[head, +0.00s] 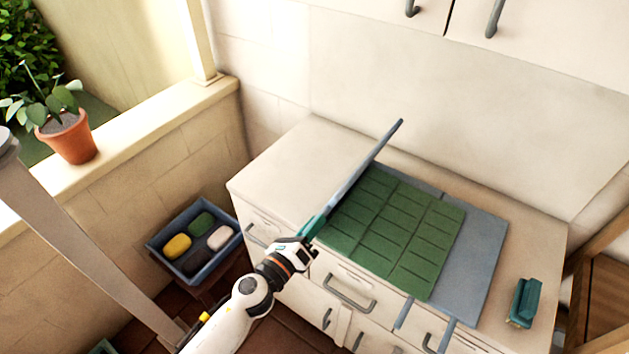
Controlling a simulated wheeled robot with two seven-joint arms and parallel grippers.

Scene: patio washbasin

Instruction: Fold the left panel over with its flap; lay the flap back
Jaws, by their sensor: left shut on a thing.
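The left panel (365,165) is a thin blue-grey sheet. It stands up steeply from the counter and shows almost edge-on, slanting from front left to back right. My left gripper (312,228) is shut on its near front end, at the counter's front edge. Right of the panel, a green gridded sheet (398,232) lies flat on a blue-grey base sheet (482,262). Two narrow blue-grey strips (404,313) stick out over the front edge. I cannot tell the flap apart from the panel at this angle. My right gripper is not in view.
The white counter (290,165) is bare left of the panel. A teal object (524,302) stands at the counter's right end. A blue tray (196,265) with several coloured blocks stands lower left. A potted plant (68,138) is on the ledge.

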